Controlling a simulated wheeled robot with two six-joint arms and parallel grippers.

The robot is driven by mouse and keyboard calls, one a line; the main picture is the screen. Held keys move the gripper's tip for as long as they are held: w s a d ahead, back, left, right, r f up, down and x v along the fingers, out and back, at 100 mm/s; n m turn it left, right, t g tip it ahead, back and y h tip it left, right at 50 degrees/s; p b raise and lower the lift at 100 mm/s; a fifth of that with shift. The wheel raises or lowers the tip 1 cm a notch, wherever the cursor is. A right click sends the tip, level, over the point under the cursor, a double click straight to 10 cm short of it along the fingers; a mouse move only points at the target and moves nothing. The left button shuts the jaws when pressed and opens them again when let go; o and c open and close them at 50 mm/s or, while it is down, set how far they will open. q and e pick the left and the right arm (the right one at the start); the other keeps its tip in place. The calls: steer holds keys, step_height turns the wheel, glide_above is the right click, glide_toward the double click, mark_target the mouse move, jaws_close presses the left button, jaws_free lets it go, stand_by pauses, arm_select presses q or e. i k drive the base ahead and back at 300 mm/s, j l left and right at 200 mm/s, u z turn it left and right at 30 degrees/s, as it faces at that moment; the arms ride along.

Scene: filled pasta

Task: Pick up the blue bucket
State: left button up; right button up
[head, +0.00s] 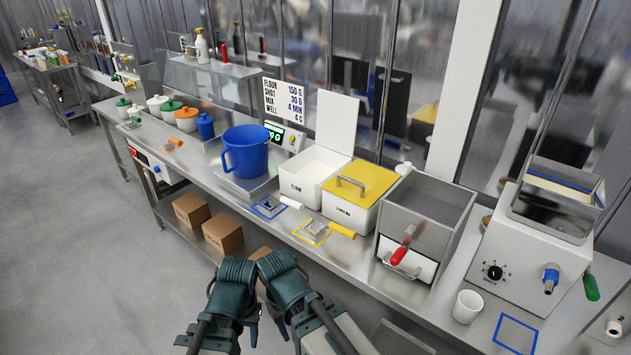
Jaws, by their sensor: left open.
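The blue bucket (247,152) stands upright on a steel platform (262,188) on the long bench, left of the white flour box. Its handle sticks out on its left side. Both my arms are at the bottom middle, in front of the bench. My left gripper (253,327) is low, below and well apart from the bucket; it is open, with nothing seen in it. My right arm is close beside it on the right, and its fingers are largely hidden behind its own dark links.
A white flour box (312,172) with its lid up stands right of the bucket, then a yellow-lidded box (361,183). Lidded jars (187,119) and a small blue jar (206,127) are to the left. Cardboard boxes (223,233) sit on the lower shelf. The floor at left is clear.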

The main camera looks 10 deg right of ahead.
mark_target(246, 146)
steer(key=i+u, duration=0.75)
steer(key=i+l+u, duration=0.15)
steer(key=i+u, duration=0.2)
